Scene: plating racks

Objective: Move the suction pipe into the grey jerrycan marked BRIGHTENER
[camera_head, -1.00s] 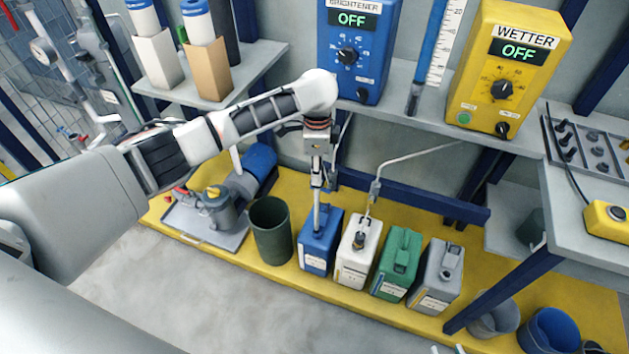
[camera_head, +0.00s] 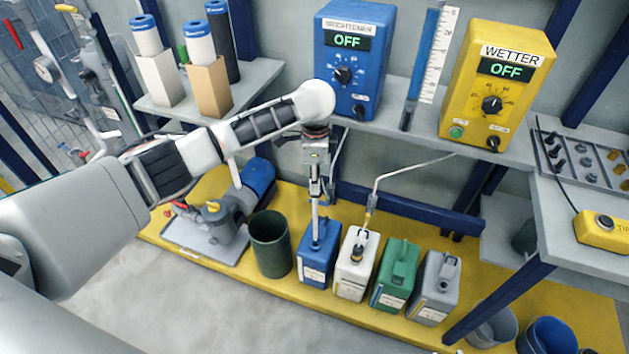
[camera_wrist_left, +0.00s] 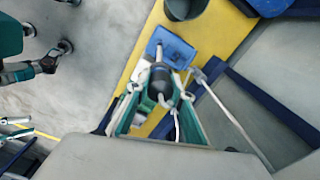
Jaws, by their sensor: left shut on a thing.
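My left gripper (camera_head: 316,188) is shut on the upper part of the suction pipe (camera_head: 315,218). The pipe runs down, near upright, to the top of the blue jerrycan (camera_head: 314,270), and its lower end is hidden there. In the left wrist view the fingers close around the dark head of the pipe (camera_wrist_left: 160,79), above the blue jerrycan (camera_wrist_left: 172,46). The grey jerrycan (camera_head: 437,290) stands at the right end of the row, apart from the gripper. The can labels are too small to read. My right gripper is not in view.
A white jerrycan (camera_head: 352,278) with another pipe and a green jerrycan (camera_head: 393,278) stand between blue and grey. A dark bin (camera_head: 270,250) is left of the blue can. A shelf with the blue BRIGHTENER box (camera_head: 352,62) and yellow WETTER box (camera_head: 497,75) overhangs behind.

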